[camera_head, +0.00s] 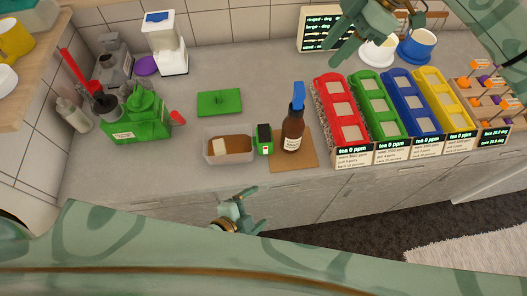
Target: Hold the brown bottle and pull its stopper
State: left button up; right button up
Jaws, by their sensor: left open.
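The brown bottle (292,134) stands upright on a tan board (281,163) near the counter's front edge. It has a pale label, and a blue stopper (298,96) sits in its neck. My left gripper (239,203) is open and empty, in front of the counter edge, below and left of the bottle in the picture and apart from it. My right gripper (361,27) is over the back of the counter, above and right of the bottle, apart from it. Its fingers are seen at an angle that hides whether they are open.
Red (327,91), green (364,93), blue and yellow bins stand right of the bottle. A clear tub (229,158) and a small black-green box (263,138) sit close on its left. White and blue cups (415,48) stand at the back. Counter behind the bottle is clear.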

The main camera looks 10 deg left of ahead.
pick_arm(q)
jog(key=w+r+m+t, duration=0.1)
jog(key=w+r+m, duration=0.6)
jog(key=m, duration=0.5)
jog(key=m+t, duration=0.2)
jog(key=m, duration=1.1)
send_near(295, 126)
notch_tip(295, 126, down, 2)
jog(key=s+a, duration=0.1)
jog(key=a, duration=0.1)
jog(key=shift+y, duration=0.3)
jog(key=x, duration=1.5)
jog(key=shift+w+d+f, duration=0.1)
jog(key=shift+d+f, duration=0.25)
jog(key=shift+f, duration=0.05)
jog(key=c, duration=1.2)
jog(key=shift+c, duration=0.2)
